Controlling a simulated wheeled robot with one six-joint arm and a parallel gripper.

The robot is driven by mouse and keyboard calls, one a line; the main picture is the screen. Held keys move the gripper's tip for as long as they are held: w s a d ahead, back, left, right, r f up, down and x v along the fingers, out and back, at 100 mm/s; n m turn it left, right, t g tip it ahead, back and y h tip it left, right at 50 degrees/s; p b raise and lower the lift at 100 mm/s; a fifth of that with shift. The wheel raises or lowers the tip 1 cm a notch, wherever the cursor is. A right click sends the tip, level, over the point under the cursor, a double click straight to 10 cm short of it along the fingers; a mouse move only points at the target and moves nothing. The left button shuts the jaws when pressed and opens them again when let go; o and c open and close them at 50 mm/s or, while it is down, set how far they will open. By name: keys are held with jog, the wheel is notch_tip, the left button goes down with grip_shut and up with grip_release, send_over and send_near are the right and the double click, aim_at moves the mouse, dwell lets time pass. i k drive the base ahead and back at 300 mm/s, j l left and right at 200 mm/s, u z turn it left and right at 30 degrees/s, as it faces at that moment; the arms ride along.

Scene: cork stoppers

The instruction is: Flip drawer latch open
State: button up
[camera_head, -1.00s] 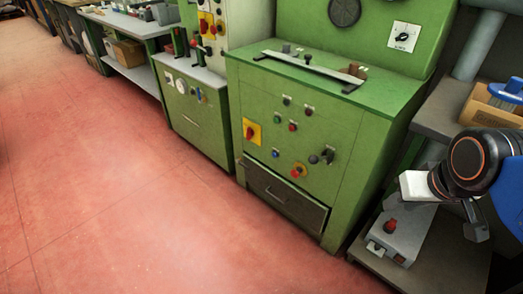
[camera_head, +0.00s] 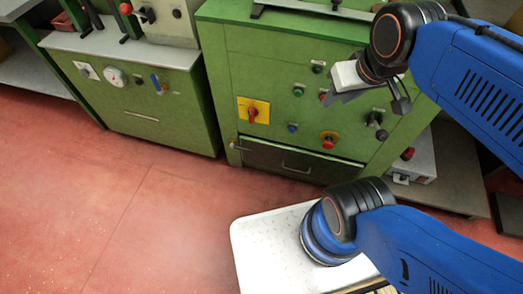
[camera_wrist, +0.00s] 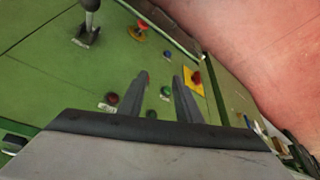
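The drawer (camera_head: 270,156) is a dark panel low in the front of the green cabinet (camera_head: 223,75), with a pale handle (camera_head: 296,168). It looks shut. A small light-coloured piece (camera_head: 236,146) sits at the drawer's upper left corner; it may be the latch, but it is too small to tell its position. My gripper (camera_head: 344,93) is in front of the cabinet's control panel, above and to the right of the drawer. In the wrist view its two fingers (camera_wrist: 162,80) are apart with nothing between them. The drawer does not show clearly there.
A red rotary switch on a yellow plate (camera_head: 253,111), a red knob (camera_head: 329,140) and a black lever (camera_head: 377,119) stick out above the drawer. A grey box (camera_head: 420,165) stands on a low shelf to the right. Red floor (camera_head: 120,190) is free at the left.

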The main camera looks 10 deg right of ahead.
aim_at(232, 145)
jog(key=i+j, duration=0.1)
jog(key=j, duration=0.15)
jog(key=i+j, duration=0.15)
jog(key=j, duration=0.15)
jog(key=i+j, duration=0.1)
jog(key=j, duration=0.15)
jog(key=k+z, duration=0.25)
jog(key=z, duration=0.15)
jog(key=k+l+z, duration=0.1)
jog(key=k+z, duration=0.15)
jog(key=z, duration=0.2)
